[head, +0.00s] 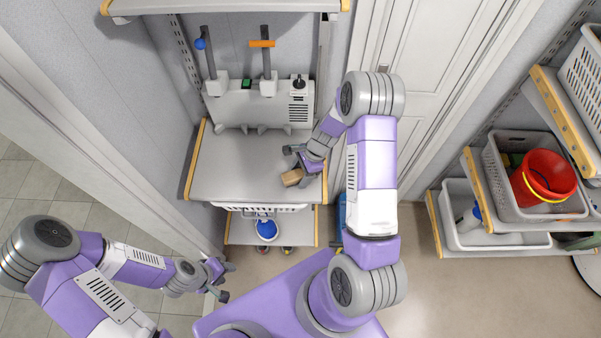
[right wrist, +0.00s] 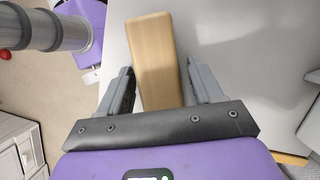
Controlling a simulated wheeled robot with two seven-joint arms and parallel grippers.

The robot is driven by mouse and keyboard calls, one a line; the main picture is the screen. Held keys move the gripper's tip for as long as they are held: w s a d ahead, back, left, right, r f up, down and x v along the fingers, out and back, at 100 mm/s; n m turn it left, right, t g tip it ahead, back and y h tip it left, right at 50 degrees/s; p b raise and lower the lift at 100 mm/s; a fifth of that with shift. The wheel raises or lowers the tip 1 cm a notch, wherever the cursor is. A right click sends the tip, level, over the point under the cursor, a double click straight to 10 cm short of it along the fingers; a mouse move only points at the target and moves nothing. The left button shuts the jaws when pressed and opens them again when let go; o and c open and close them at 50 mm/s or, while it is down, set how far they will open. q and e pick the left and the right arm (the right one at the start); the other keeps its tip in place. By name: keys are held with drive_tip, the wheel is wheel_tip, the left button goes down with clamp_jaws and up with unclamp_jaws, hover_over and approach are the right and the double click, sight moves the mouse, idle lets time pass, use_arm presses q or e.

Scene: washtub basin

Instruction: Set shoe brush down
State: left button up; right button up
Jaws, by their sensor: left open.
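The shoe brush (head: 292,177) is a tan wooden block at the front right part of the grey shelf top (head: 232,180). My right gripper (head: 305,166) reaches down at this spot from the right. My left gripper (head: 221,280) is open and empty at the lower left, away from the shelf.
A grey unit with two upright handles (head: 258,105) stands at the back of the shelf. The shelf's front left is bare. A white basket (head: 262,207) and blue-topped item (head: 267,229) are below. At right are shelves with a red bucket (head: 543,176).

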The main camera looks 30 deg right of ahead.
drive_tip(key=shift+o, duration=0.5)
drive_tip(key=shift+r, duration=0.1)
drive_tip(key=shift+r, duration=0.2)
drive_tip(key=p+v, duration=0.1)
drive_tip(key=v, duration=1)
drive_tip(key=shift+d+r, duration=0.2)
drive_tip(key=shift+r, duration=0.15)
